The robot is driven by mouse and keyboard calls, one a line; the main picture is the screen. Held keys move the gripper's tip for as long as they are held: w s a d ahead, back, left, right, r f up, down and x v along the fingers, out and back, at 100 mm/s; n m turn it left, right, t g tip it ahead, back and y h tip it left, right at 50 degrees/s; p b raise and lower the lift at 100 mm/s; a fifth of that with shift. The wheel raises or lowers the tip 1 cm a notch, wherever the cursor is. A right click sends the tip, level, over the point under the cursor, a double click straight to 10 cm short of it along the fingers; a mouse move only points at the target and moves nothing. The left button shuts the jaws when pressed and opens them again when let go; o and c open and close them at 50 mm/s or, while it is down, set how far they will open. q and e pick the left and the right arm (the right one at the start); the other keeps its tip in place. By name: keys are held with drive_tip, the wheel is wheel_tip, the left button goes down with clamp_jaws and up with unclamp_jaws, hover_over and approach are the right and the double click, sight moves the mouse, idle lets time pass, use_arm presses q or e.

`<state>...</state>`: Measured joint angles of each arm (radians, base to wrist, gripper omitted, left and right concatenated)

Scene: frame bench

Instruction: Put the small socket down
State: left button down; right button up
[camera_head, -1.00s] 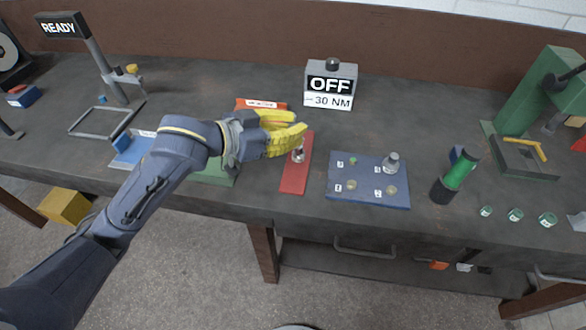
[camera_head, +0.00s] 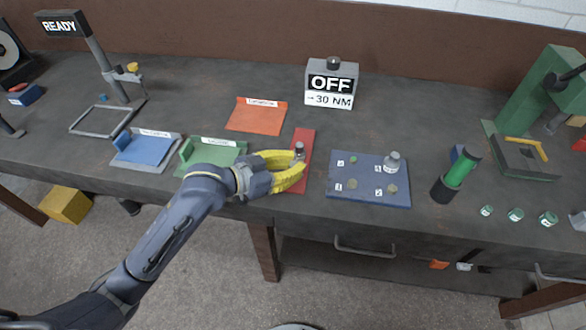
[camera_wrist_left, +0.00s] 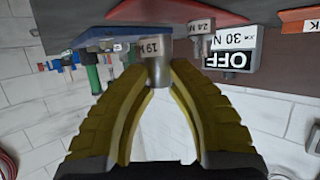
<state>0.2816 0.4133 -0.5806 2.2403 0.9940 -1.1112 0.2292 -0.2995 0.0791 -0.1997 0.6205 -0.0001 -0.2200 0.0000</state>
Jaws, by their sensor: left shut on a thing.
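The small socket (camera_wrist_left: 158,68), a silver cylinder marked 19, sits between the yellow fingertips of my left gripper (camera_wrist_left: 158,84) in the wrist view. My left gripper (camera_head: 300,170) is shut on it, at the red mat (camera_head: 300,183) in the head view. The held socket is hard to make out there. Whether it touches the mat I cannot tell. A second socket (camera_head: 299,150) stands on the red mat just behind the fingertips; one marked 24 shows beside the held socket in the wrist view (camera_wrist_left: 200,44). My right gripper is not in view.
The blue numbered board (camera_head: 345,195), right of the red mat, carries a silver socket (camera_head: 392,162) and small parts. Green (camera_head: 212,155), blue (camera_head: 146,151) and orange (camera_head: 257,117) trays lie left and behind. The OFF box (camera_head: 331,85) stands behind, with clear bench around it.

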use_arm(q)
drive_tip(key=shift+f, duration=0.85)
drive_tip(key=shift+f, duration=0.1)
drive_tip(key=c, duration=1.3)
unclamp_jaws()
drive_tip(key=shift+s+a+r, duration=0.1)
drive_tip(key=shift+a+r, duration=0.1)
drive_tip(key=v, duration=1.1)
drive_tip(key=shift+s+a, duration=0.2)
drive_tip(key=shift+a, duration=0.05)
drive_tip(key=shift+r, duration=0.1)
